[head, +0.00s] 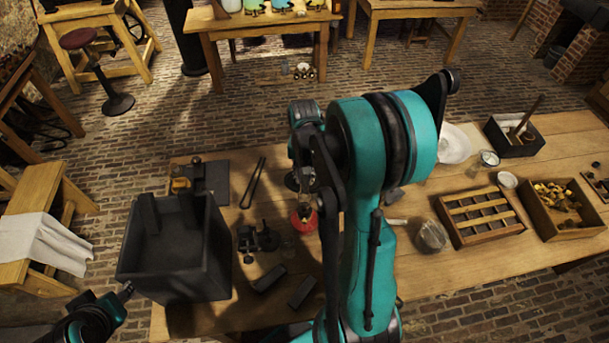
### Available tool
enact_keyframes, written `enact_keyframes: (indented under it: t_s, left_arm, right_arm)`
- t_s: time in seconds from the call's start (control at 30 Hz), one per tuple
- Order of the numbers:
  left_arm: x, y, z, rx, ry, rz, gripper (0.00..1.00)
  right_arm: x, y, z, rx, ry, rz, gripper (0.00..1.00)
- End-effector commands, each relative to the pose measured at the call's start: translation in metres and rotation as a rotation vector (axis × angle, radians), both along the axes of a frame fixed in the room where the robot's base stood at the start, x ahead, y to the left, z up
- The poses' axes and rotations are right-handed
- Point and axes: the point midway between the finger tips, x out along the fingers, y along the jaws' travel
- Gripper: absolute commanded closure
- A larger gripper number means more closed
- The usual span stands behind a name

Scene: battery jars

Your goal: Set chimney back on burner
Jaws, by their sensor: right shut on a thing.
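The burner (303,220), with a round red body, stands on the wooden table near the middle. My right gripper (308,193) points down directly above it, partly hidden by my own teal arm. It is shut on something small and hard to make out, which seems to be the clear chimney. I cannot tell whether the chimney touches the burner. My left gripper (122,292) is at the lower left, beside the dark box and away from the burner. Its fingers are too small and dark to read.
A large dark open box (175,255) stands on the table's left. Black clamp-like hardware (258,240) and dark blocks (270,279) lie left of the burner. To the right are a glass jar (432,236), a slotted wooden rack (482,215) and a wooden tray (545,228) of brass parts.

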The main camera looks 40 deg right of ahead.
Motion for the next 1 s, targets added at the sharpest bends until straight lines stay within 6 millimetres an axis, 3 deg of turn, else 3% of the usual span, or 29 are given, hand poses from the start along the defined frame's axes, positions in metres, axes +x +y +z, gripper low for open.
enact_keyframes:
  t_s: [0.33,0.37,0.43,0.47,0.8,1.0]
  left_arm:
    - [0.0,0.0,-0.009,0.0,0.0,0.0,0.61]
    - [0.0,0.0,-0.009,0.0,0.0,0.0,0.61]
    - [0.0,0.0,-0.008,0.0,0.0,0.0,0.61]
    - [0.0,0.0,-0.008,0.0,0.0,0.0,0.61]
    - [0.0,0.0,-0.008,0.0,0.0,0.0,0.61]
    - [0.0,0.0,-0.008,0.0,0.0,0.0,0.61]
  right_arm:
    - [0.0,0.0,-0.01,0.0,0.0,0.0,1.0]
    - [0.0,0.0,-0.01,0.0,0.0,0.0,0.74]
    - [0.0,0.0,-0.009,0.0,0.0,0.0,0.56]
    - [0.0,0.0,-0.009,0.0,0.0,0.0,0.53]
    - [0.0,0.0,-0.006,0.0,0.0,0.0,0.53]
    - [0.0,0.0,0.024,0.0,0.0,0.0,0.53]
